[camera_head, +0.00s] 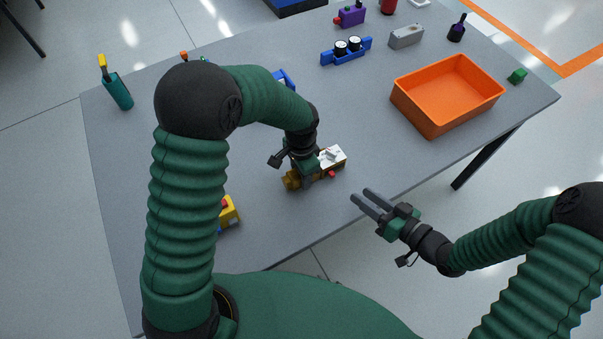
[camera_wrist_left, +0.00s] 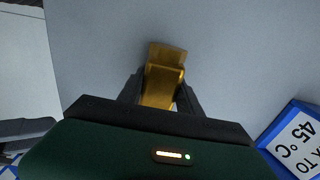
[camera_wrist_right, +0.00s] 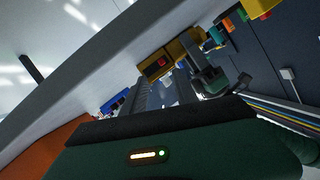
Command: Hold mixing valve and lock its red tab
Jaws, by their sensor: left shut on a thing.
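The mixing valve (camera_head: 333,155) has a brass body, a white top and a small red tab (camera_head: 332,174) on its near side. It lies at or just above the table near the front edge; I cannot tell if it touches. My left gripper (camera_head: 305,175) is shut around its brass body, which also shows between the fingers in the left wrist view (camera_wrist_left: 160,75). My right gripper (camera_head: 368,199) is empty and open, its fingers parallel and pointing towards the valve from the lower right. The right wrist view shows the red tab (camera_wrist_right: 157,63) ahead of the right fingers.
An orange bin (camera_head: 440,105) stands to the right. A blue stand with two gauges (camera_head: 347,50), a grey box (camera_head: 406,36) and a purple item (camera_head: 350,15) are at the back. A yellow block (camera_head: 230,210) is near the left arm. A blue-framed sign (camera_wrist_left: 293,140) stands behind the valve.

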